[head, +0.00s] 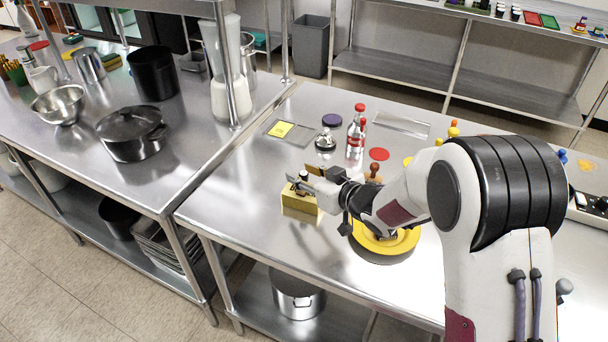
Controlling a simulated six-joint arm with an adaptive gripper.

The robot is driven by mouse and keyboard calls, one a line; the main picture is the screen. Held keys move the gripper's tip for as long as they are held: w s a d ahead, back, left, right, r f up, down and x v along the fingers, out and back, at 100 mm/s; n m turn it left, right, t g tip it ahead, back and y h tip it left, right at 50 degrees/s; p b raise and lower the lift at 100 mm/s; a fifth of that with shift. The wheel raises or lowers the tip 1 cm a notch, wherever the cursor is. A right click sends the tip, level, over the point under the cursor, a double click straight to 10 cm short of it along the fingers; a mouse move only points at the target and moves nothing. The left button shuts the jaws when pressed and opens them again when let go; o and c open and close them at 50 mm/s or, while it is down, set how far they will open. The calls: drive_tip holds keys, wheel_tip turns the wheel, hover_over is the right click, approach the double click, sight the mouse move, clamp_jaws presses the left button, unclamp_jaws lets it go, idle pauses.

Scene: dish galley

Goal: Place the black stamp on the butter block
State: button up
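The butter block (299,204) is a golden-yellow block on the steel table, left of the yellow plate. My gripper (303,179) reaches in from the right, with its fingers just above the block's top. A small dark-topped piece, which looks like the black stamp (303,175), shows between the fingers over the block. It is too small to tell whether the fingers grip it or whether its base touches the butter.
A yellow plate (400,243) lies under my arm. The table's left part is clear.

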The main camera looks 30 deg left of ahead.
drive_tip(key=v, duration=1.2)
idle(0.8)
drive_tip(key=d+r+m+t+h, duration=0.25)
drive_tip(key=d+r+h, duration=0.25)
drive_tip(key=d, duration=0.8)
drive_tip(key=d+r+m+t+h, duration=0.2)
drive_tip(key=d+r+m+h, duration=0.3)
drive_tip(key=d, duration=0.8)
drive_tip(key=s+d+r+m+g+h, duration=0.2)
drive_tip(key=s+d+m+h, duration=0.1)
drive_tip(key=s+d, duration=0.65)
drive_tip(key=s+d+f+m+g, duration=0.1)
drive_tip(key=s+f+m+g, duration=0.1)
drive_tip(key=s, duration=1.5)
drive_tip(key=shift+d+g+y, duration=0.2)
drive_tip(key=shift+g+y, duration=0.1)
drive_tip(key=shift+g, duration=0.35)
